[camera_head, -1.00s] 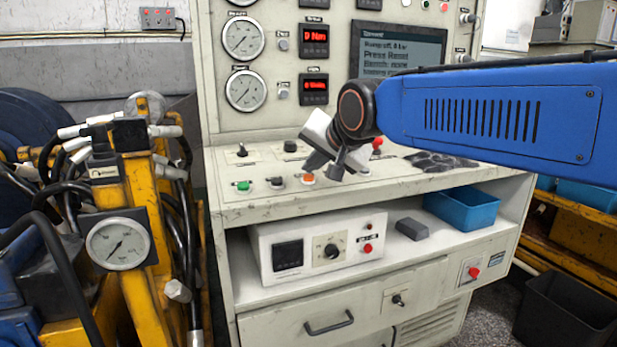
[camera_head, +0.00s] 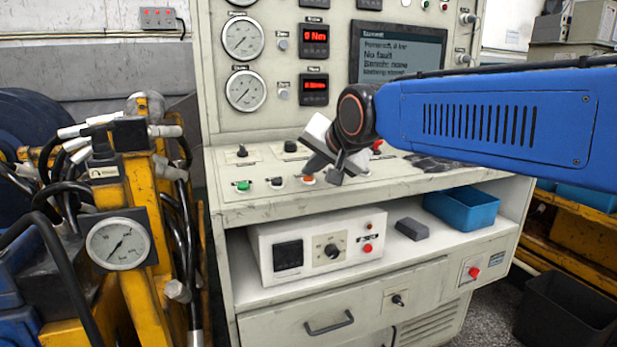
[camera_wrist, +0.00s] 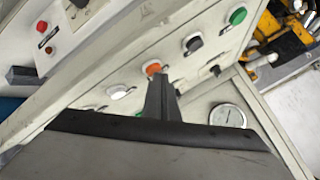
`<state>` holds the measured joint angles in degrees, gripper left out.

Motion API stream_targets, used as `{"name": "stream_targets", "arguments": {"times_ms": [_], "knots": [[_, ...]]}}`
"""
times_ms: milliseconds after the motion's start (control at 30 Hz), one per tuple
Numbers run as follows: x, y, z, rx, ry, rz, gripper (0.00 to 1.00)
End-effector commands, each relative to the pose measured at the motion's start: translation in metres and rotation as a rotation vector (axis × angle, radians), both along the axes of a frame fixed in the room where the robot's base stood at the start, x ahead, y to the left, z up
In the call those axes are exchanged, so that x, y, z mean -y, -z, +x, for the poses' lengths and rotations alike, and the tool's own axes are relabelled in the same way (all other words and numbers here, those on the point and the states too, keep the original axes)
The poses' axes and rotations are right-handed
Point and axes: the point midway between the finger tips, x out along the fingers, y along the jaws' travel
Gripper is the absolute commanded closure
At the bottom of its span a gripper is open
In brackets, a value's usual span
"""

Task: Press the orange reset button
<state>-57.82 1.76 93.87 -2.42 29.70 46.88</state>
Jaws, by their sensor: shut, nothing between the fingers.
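The orange reset button (camera_head: 308,180) sits in the front row of the sloped control panel (camera_head: 400,180), right of a green button. In the wrist view the orange button (camera_wrist: 153,68) is just beyond the fingertips. My gripper (camera_head: 318,170) is shut and empty, pointing down at the panel. Its fingertips (camera_wrist: 160,84) are very close to the orange button; I cannot tell whether they touch it. The screen (camera_head: 402,52) reads "No fault", with smaller lines partly hard to read.
The green button (camera_head: 242,186) and a dark switch (camera_head: 275,182) lie left of the orange button. A red knob (camera_head: 377,147) stands behind right. Gauges and red displays fill the upright panel. A blue bin (camera_head: 462,207) and a control box (camera_head: 318,245) sit on the shelf below.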

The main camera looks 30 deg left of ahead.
Motion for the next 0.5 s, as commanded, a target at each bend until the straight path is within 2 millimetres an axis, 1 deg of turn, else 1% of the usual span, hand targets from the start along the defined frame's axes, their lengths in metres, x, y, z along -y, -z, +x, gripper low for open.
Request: {"name": "stream_targets", "arguments": {"times_ms": [300,500], "knots": [[-0.0001,0.0008,0.0001,-0.001,0.0,-0.001,1.0],[0.0005,-0.0049,-0.0005,0.0,0.0,0.0,1.0]]}}
